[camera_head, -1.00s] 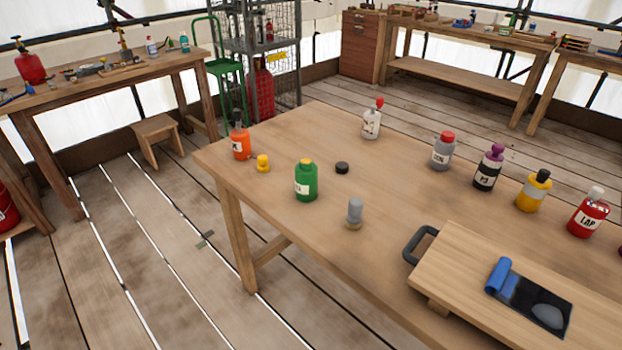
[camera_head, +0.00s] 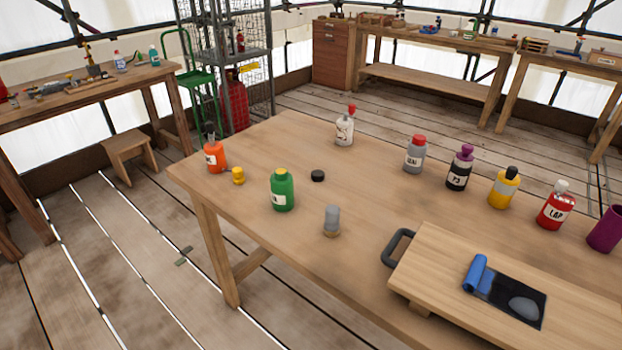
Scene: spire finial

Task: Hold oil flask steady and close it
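Several labelled bottles stand upright on the wooden table (camera_head: 375,190); I cannot tell by its label which one is the oil flask. A green bottle with a yellow top (camera_head: 283,191) stands near the left front edge. An orange bottle with a dark spout (camera_head: 215,157) stands at the left corner. A loose black cap (camera_head: 318,176) lies right of the green bottle. A small yellow piece (camera_head: 238,176) stands between the orange and green bottles. A small grey piece with a brown base (camera_head: 332,221) stands near the front edge. Neither gripper is in view.
A white bottle with a red tip (camera_head: 345,131), grey (camera_head: 414,156), black (camera_head: 460,170), yellow (camera_head: 504,190) and red (camera_head: 556,207) bottles and a purple cup (camera_head: 606,230) line the far side. A raised board (camera_head: 440,262) with a handle fills the front right. The table's middle is clear.

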